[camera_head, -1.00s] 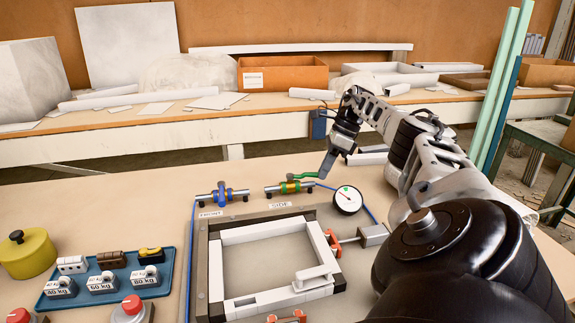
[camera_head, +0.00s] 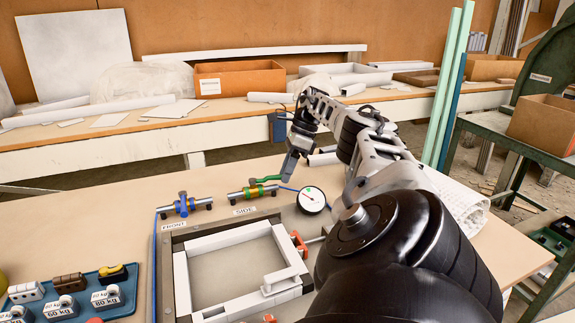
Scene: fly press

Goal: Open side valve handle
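The side valve (camera_head: 254,193) is a small brass-coloured pipe fitting with black ends, behind the "SIDE" label (camera_head: 244,211). Its green handle (camera_head: 268,179) points right, roughly along the pipe. My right gripper (camera_head: 287,179) reaches down from the upper right, with its fingertips at the free end of the green handle. It is too small to tell whether the fingers are closed on the handle or only beside it. My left gripper is out of view.
A blue-handled valve (camera_head: 184,206) by the "FRONT" label stands left of the side valve. A round gauge (camera_head: 312,199) sits close to the right. A white rectangular frame (camera_head: 226,240) lies in front. A blue tray (camera_head: 122,307) with weights is at the lower left.

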